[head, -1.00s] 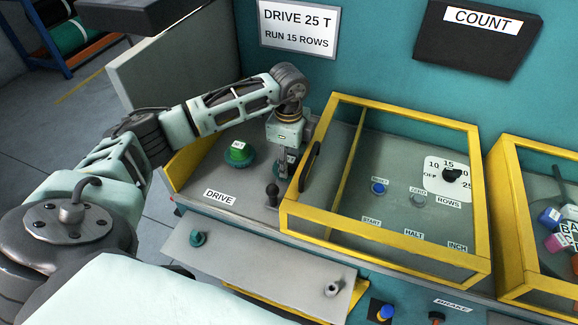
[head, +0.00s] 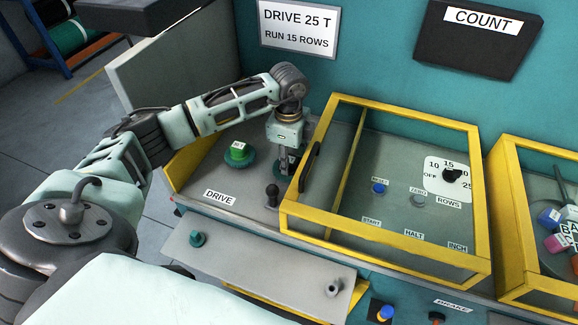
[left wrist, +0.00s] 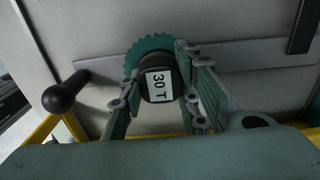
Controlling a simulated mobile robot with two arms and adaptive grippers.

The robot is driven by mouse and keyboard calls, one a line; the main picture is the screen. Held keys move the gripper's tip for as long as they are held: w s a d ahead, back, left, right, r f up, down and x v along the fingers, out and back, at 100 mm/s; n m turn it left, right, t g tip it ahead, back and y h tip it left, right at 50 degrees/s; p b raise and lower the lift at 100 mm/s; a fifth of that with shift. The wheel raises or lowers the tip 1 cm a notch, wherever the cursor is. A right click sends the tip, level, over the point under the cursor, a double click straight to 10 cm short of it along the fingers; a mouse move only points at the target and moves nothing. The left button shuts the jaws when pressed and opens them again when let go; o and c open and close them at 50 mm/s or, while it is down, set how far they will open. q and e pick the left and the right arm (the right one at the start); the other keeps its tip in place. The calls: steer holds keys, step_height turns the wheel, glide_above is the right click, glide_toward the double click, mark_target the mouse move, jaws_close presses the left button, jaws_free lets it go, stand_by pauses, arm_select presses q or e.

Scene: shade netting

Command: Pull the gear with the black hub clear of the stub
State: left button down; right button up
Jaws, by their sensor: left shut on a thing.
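The gear with the black hub (left wrist: 157,70) shows in the left wrist view, with teal teeth around the hub and a white "30 T" label on its face. My left gripper (head: 286,169) is shut on the black hub, with a finger on either side of it. In the head view the fingers point down at the drive deck and mostly hide this gear. The stub under the gear is hidden, so I cannot tell whether the gear is still around it. My right gripper is not in view.
A gear with a green hub (head: 239,153) sits left of my gripper. A black-knobbed lever (head: 272,194) stands in front. A yellow-framed clear cover (head: 385,232) stands close on the right. A grey shelf (head: 262,262) with two pegs is in front, below the deck.

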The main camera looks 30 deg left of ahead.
arm_select(q)
steer(key=shift+r+p, duration=0.5)
steer(key=shift+r, duration=0.35)
steer(key=shift+r+p, duration=1.6)
steer(key=shift+r, duration=0.6)
